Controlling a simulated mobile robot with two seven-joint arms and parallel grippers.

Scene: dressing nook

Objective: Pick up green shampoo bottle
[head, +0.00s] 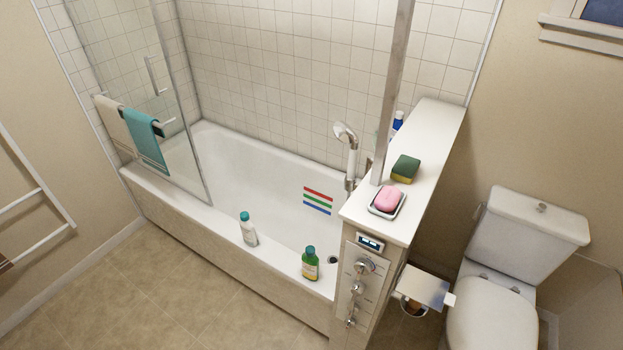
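The green shampoo bottle (310,265) stands upright on the near rim of the bathtub, toward its right end. It has a dark teal cap and a pale label. A white bottle (248,231) with a teal cap stands on the same rim to its left, with a clear gap between them. Neither of my grippers shows in the head view.
The bathtub (170,192) has a glass screen at left with towels (147,140). A white ledge (432,147) at right holds a sponge (405,169) and pink soap (387,199) in a dish. A toilet (495,312) stands far right. Floor (170,285) before the tub is clear.

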